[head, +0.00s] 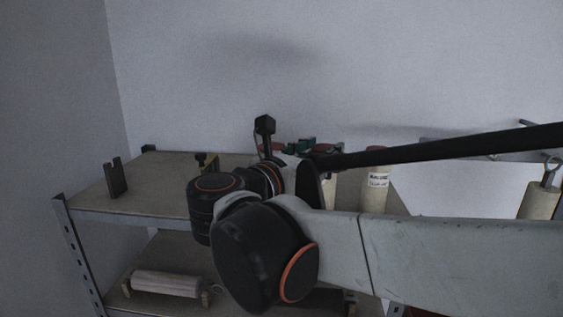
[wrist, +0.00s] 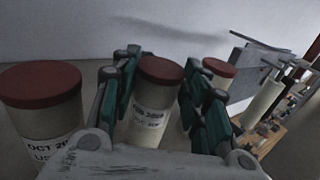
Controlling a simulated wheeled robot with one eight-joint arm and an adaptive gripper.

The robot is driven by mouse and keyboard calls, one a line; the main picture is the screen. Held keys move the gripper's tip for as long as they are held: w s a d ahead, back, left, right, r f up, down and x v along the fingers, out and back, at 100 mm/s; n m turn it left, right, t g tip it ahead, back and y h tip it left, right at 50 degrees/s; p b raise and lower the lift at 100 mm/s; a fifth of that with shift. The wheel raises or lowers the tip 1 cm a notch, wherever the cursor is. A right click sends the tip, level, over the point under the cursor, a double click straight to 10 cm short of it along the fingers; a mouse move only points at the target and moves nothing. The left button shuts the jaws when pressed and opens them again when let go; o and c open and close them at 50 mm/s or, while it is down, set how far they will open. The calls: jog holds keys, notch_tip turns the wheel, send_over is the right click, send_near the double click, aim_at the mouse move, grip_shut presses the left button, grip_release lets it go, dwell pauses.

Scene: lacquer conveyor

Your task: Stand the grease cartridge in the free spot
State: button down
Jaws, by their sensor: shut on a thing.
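My gripper (wrist: 160,68) has its green and black fingers shut on a pale grease cartridge (wrist: 152,112) with a red-brown lid and a printed label. The cartridge looks upright between the fingers; its base is hidden by the gripper body. In the head view my gripper (head: 290,148) is over the upper shelf, largely hidden behind my arm. A similar lidded cartridge (wrist: 45,112) stands at the left in the wrist view, and another (wrist: 217,72) shows just right of the fingers. In the head view a labelled cartridge (head: 375,185) stands right of my gripper. I cannot make out the free spot.
The upper shelf (head: 150,188) has bare room at its left, beside a dark notched bracket (head: 115,180). A yellow and black item (head: 206,162) is behind my wrist. A pale roll (head: 166,284) lies on the lower shelf. A cylinder with a ring (head: 541,197) is at far right.

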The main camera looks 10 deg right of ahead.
jog(key=shift+r, duration=0.15)
jog(key=shift+s, duration=0.1)
jog(key=c, duration=1.3)
grip_release()
jog(key=shift+f, duration=0.2)
jog(key=shift+c, duration=0.2)
jog(key=o, duration=0.4)
jog(key=shift+r, duration=0.25)
jog(key=b+v, duration=0.2)
jog(key=v, duration=1)
